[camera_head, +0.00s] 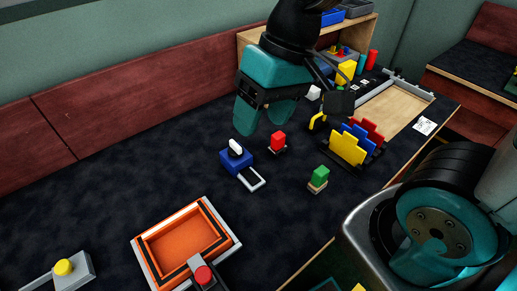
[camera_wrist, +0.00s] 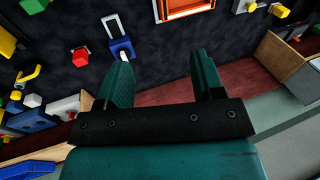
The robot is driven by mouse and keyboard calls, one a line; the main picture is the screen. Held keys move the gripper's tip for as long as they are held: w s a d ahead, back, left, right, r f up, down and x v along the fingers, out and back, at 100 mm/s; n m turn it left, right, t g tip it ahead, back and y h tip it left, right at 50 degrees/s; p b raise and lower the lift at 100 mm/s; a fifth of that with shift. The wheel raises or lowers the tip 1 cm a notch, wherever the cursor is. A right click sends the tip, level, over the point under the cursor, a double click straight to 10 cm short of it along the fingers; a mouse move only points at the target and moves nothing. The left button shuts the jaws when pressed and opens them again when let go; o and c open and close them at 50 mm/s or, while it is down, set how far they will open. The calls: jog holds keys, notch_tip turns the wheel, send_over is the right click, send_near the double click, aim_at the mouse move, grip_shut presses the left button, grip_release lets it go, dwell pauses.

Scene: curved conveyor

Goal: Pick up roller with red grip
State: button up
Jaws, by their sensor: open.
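My gripper (camera_head: 262,122) is open and empty above the dark table, its teal fingers apart; both fingers also show in the wrist view (camera_wrist: 157,55). I cannot tell for sure which thing is the roller with red grip. A small red-topped piece (camera_head: 278,141) stands on a small base just below and right of the fingers in the head view; it shows in the wrist view (camera_wrist: 80,57) left of the fingers. Another red end (camera_head: 203,275) sits on a grey piece at the orange tray's front edge. Nothing is between the fingers.
A blue block (camera_head: 236,160) with a white knob and grey frame stands close under the fingers. Nearby are a green-topped piece (camera_head: 320,175), a colored rack (camera_head: 348,148) and the orange tray (camera_head: 150,262). A red padded wall (camera_head: 110,125) runs behind. The table's left middle is clear.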

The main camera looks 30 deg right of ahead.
jog(key=w+d+f+m+h, duration=0.1)
jog(key=w+d+f+m, duration=0.35)
jog(key=w+m, duration=0.45)
jog(key=m+h, duration=0.2)
jog(key=m, duration=0.7)
send_over(278, 134)
notch_tip(278, 134, down, 7)
jog(key=shift+m+h, duration=0.3)
notch_tip(278, 134, down, 12)
jog(key=shift+s+f+p, duration=0.1)
jog(key=shift+s+p, duration=0.05)
jog(key=shift+p, duration=0.4)
jog(key=shift+f+p, duration=0.55)
jog(key=shift+f, duration=2.4)
jog(key=c, duration=1.1)
jog(key=shift+o, duration=0.2)
jog(key=shift+r, duration=0.1)
notch_tip(278, 134, up, 20)
jog(key=b, duration=0.1)
